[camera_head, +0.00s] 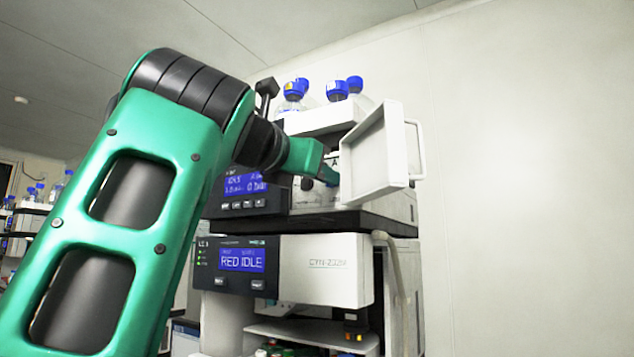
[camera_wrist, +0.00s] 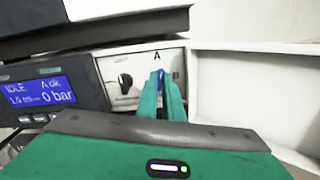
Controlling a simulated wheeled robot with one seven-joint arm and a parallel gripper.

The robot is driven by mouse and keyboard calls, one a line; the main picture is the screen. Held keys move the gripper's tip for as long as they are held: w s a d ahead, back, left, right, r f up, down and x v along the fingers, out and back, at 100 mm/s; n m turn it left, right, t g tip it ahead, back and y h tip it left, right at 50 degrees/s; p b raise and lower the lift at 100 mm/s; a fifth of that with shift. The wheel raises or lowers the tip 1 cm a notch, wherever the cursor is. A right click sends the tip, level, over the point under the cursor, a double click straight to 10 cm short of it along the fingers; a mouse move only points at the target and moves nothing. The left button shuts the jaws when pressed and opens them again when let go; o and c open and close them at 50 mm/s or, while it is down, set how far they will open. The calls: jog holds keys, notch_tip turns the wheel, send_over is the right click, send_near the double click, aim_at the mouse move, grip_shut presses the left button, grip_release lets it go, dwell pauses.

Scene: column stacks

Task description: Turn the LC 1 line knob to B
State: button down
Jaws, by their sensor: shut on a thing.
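The LC stack has an upper module with a blue display and a pale front panel (camera_wrist: 108,70) marked with an "A". Under the "A" in the wrist view is a small blue knob (camera_wrist: 161,74), mostly hidden by my fingers. My gripper (camera_wrist: 163,88) has its two green fingertips closed on this knob. In the head view my gripper (camera_head: 328,177) reaches into the recess of the upper module, below the "A" mark. The knob's exact pointing direction is hard to tell, and no "B" mark is visible.
A black knob (camera_wrist: 125,82) sits left of my fingers. An open white door (camera_head: 365,155) with a handle stands close to the right. A lower module (camera_head: 325,270) reads "RED IDLE". Blue-capped bottles (camera_head: 337,90) stand on top.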

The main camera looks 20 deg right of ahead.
jog(key=m, duration=0.3)
jog(key=shift+m, duration=0.4)
jog(key=m, duration=0.3)
jog(key=shift+s+m, duration=0.1)
jog(key=shift+m, duration=0.2)
jog(key=m, duration=0.4)
jog(key=shift+d+f, duration=0.1)
jog(key=shift+f+m, duration=0.1)
jog(key=shift+m, duration=1.6)
jog(key=shift+d+f, duration=0.1)
jog(key=c, duration=1.9)
grip_release()
